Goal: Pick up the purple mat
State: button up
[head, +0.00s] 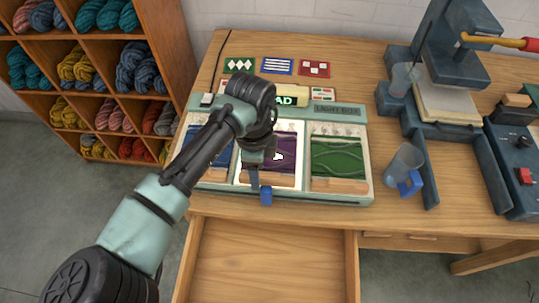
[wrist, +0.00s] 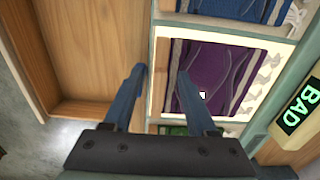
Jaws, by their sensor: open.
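The purple mat (head: 286,145) lies flat on the lit middle panel of the light box (head: 360,112), between a blue mat (head: 221,158) and a green mat (head: 338,157). It has wavy lines and a small white mark. It also shows in the wrist view (wrist: 225,68). My gripper (head: 260,188) is open and empty over the front edge of the middle panel, partly hiding the mat in the head view. In the wrist view its fingers (wrist: 161,72) span the wooden strip (wrist: 158,88) at the mat's front edge; contact cannot be told.
An open, empty drawer (head: 268,260) juts out below the box. Several pattern cards (head: 278,67) lie behind the box. Shelves of wool (head: 95,80) stand left.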

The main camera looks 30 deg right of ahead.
jog(key=shift+f, duration=0.6)
grip_shut()
